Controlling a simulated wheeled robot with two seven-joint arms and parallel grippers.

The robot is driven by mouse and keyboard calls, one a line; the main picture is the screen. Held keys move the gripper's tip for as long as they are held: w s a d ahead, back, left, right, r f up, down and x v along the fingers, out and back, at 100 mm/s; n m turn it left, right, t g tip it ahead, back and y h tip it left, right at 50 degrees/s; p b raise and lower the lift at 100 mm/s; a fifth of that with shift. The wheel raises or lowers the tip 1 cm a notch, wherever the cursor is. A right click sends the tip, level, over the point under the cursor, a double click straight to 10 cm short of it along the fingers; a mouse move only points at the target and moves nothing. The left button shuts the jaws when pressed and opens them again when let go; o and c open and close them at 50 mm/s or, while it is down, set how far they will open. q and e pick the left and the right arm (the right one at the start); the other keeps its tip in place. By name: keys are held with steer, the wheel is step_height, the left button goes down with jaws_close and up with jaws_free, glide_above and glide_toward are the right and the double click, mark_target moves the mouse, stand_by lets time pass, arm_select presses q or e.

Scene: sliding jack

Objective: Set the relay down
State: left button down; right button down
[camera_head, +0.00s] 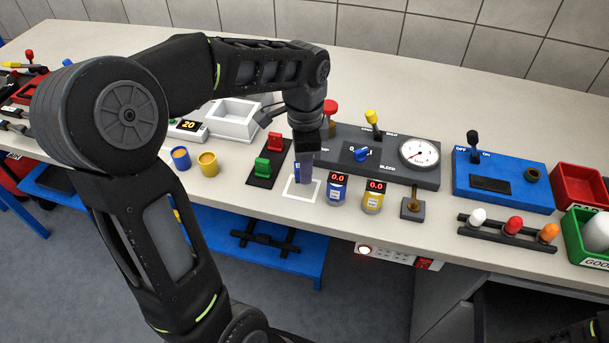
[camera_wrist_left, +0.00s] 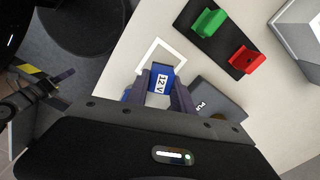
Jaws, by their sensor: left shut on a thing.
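The relay (camera_wrist_left: 161,82) is a small blue block with a white "12 V" label. In the wrist view it sits between the two fingers of my left gripper (camera_wrist_left: 167,92), which is shut on it. In the head view my left gripper (camera_head: 306,170) points down at the bench, and only a blue sliver of the relay (camera_head: 297,172) shows. A white square outline (camera_head: 286,188) lies on the bench at the fingertips; it also shows just past the relay in the wrist view (camera_wrist_left: 147,54). I cannot tell whether the relay touches the bench.
A black plate with green (camera_head: 262,167) and red (camera_head: 275,141) switches is left of the outline. Blue (camera_head: 337,189) and yellow (camera_head: 373,197) cylinders with red displays stand close on its right. A grey gauge panel (camera_head: 425,178) is behind. Two small cups (camera_head: 208,163) stand further left.

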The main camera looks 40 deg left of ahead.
arm_select(q)
steer(key=shift+f, duration=1.75)
steer(key=shift+f, duration=0.2)
steer(key=c, duration=1.1)
jaws_free()
step_height(320, 180, up, 12)
steer(key=shift+r, duration=0.25)
